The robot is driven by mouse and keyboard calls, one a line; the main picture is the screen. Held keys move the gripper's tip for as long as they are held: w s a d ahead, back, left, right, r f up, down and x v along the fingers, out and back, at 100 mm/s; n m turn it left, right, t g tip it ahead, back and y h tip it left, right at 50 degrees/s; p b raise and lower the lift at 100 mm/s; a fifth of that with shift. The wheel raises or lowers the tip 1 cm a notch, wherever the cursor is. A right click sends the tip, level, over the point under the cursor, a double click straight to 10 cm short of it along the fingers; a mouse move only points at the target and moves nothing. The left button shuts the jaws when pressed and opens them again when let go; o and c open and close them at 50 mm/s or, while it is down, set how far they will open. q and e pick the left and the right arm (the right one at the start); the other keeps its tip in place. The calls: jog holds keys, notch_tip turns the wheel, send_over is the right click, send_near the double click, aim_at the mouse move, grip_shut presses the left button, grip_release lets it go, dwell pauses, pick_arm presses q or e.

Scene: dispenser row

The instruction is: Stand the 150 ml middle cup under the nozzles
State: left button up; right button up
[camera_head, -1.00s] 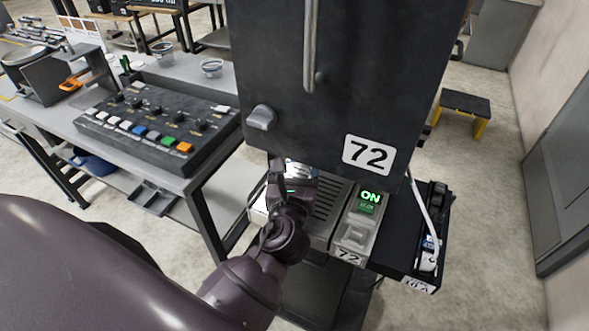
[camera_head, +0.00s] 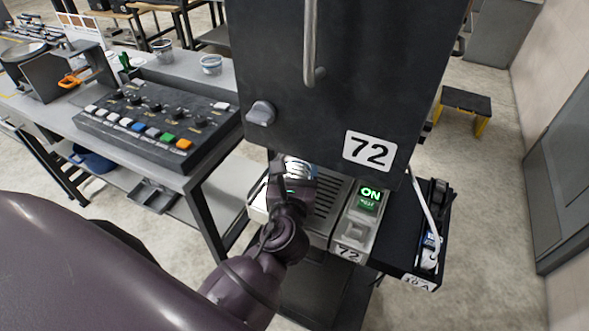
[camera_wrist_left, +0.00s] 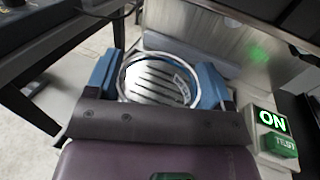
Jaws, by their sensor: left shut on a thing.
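My left gripper (camera_head: 293,178) is shut on a clear cup (camera_wrist_left: 160,80). In the left wrist view its blue fingers (camera_wrist_left: 158,84) sit on both sides of the cup, and I look down through its round rim. Markings show on the cup's wall, but I cannot read the volume. The slotted drip tray (camera_head: 328,199) of dispenser 72 shows through and beside the cup. The cup is over the tray's left part; I cannot tell if it touches the slats. The nozzles are hidden behind the dispenser's dark front (camera_head: 340,70). My right gripper is not in view.
A lit green ON display (camera_head: 370,194) is right of the tray. Two clear cups, one farther back (camera_head: 162,50) and one nearer (camera_head: 211,65), stand on the left bench. A button panel (camera_head: 155,125) lies there too. A white hose (camera_head: 424,205) hangs at the right.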

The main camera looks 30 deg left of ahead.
pick_arm(q)
jog(key=o, duration=1)
jog(key=shift+c, duration=0.2)
jog(key=shift+s, duration=0.1)
jog(key=shift+s+d+f, duration=0.1)
jog(key=shift+s+d, duration=0.1)
jog(key=shift+s, duration=0.05)
jog(key=b+v, duration=0.1)
jog(key=v, duration=0.8)
jog(key=shift+s+d, duration=0.2)
jog(key=shift+s, duration=0.25)
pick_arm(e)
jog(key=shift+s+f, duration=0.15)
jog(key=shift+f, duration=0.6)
